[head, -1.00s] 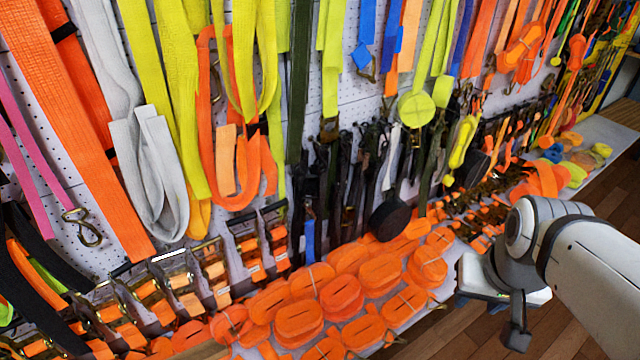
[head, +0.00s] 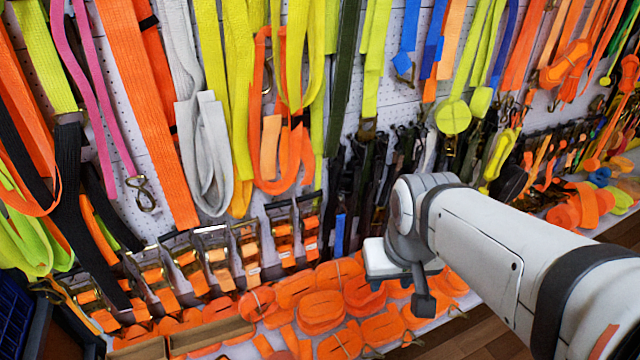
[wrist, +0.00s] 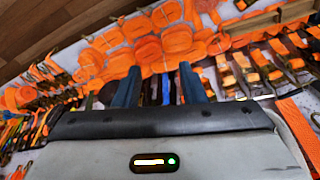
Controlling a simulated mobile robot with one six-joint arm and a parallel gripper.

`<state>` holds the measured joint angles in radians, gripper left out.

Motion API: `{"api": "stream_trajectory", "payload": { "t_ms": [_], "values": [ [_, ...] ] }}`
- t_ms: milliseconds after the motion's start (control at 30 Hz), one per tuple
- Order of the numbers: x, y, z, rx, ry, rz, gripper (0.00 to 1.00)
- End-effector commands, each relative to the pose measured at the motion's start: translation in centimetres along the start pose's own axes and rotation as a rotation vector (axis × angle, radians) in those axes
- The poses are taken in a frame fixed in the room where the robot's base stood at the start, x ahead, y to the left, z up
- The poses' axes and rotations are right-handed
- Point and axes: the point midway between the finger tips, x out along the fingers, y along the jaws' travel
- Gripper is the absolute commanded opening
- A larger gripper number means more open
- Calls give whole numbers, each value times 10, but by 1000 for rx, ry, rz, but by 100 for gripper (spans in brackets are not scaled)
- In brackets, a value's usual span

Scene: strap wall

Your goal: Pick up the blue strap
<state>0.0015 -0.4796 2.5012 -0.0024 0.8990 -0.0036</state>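Several blue straps show in the head view. One short blue strap (head: 339,233) hangs low among dark straps, just above the orange coils. Other blue straps (head: 409,38) hang at the top, and one more blue strap (head: 504,45) is further right. My gripper (wrist: 160,72) is open in the wrist view, its two dark blue fingers spread apart. A narrow blue strip (wrist: 166,90) shows between the fingers, partly hidden by the gripper body; I cannot tell which strap it is. In the head view my gripper is in front of the wall, right of the low blue strap.
Orange coiled straps (head: 320,311) cover the shelf below. Ratchet buckles (head: 210,262) line the shelf at left. Grey (head: 208,150), yellow and orange straps hang close together on the perforated wall. A dark blue crate (head: 15,315) stands at bottom left. Wooden floor is at bottom right.

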Motion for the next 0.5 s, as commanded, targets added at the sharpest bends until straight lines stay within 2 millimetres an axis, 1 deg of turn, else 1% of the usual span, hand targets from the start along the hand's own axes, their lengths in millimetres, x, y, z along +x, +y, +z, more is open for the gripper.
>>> {"api": "stream_trajectory", "payload": {
  "t_ms": [67,167,233,267,367,400,467,500],
  "values": [
    [1,0,-1,0,2,1,37],
    [9,2,-14,0,23,8,37],
    [22,21,-32,-8,55,18,37],
    [28,25,-42,-9,75,24,37],
    [58,34,-87,-16,158,46,37],
    [72,37,-108,-22,198,55,37],
    [94,42,-138,-33,260,66,37],
    [108,45,-157,-41,301,72,37]
  ]
}}
